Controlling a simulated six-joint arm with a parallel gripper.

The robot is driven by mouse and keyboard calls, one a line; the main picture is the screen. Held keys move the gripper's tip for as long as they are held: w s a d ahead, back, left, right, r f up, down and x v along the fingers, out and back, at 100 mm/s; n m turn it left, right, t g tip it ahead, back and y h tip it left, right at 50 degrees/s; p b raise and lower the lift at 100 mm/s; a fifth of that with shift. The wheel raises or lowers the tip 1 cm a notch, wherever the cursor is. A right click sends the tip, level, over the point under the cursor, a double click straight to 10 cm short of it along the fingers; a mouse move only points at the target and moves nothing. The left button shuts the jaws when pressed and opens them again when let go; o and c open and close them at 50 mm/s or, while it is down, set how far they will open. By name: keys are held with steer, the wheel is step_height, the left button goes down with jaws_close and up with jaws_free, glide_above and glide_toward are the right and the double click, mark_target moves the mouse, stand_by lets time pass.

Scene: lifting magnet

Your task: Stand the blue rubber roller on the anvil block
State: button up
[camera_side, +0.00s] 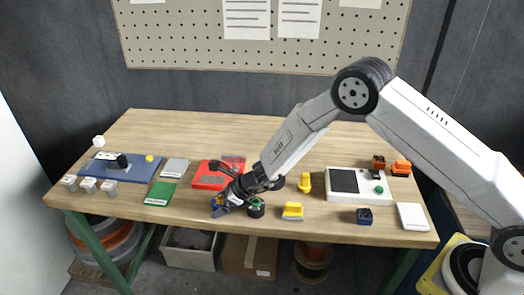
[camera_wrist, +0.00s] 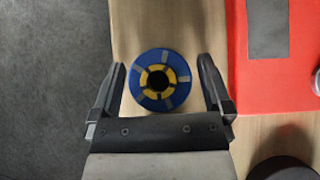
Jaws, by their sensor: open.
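The blue rubber roller (camera_wrist: 176,99) is seen end-on in the wrist view, a blue ring with a yellow hub and a dark centre hole. It lies between the two open jaws of my gripper (camera_wrist: 162,64), with a gap showing on each side. In the side view, my gripper (camera_side: 222,202) is low near the table's front edge, and a bit of the blue roller (camera_side: 217,211) shows at its tip; the rest is hidden. I cannot tell for sure which block is the anvil; a dark block (camera_side: 122,161) stands on a blue board at left.
A red case (camera_side: 207,176) lies right behind my gripper and also fills the wrist view's right side (camera_wrist: 270,85). A green wheel (camera_side: 256,209) and a yellow piece (camera_side: 292,211) stand to the right. Grey cubes (camera_side: 88,185) and a green pad (camera_side: 160,194) lie left.

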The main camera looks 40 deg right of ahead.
jaws_close()
steer(key=shift+r, duration=0.2)
steer(key=shift+r, duration=0.8)
steer(key=s+d+r, duration=0.4)
steer(key=s+r, duration=0.7)
steer(key=s, duration=0.2)
steer(key=shift+s, duration=0.25)
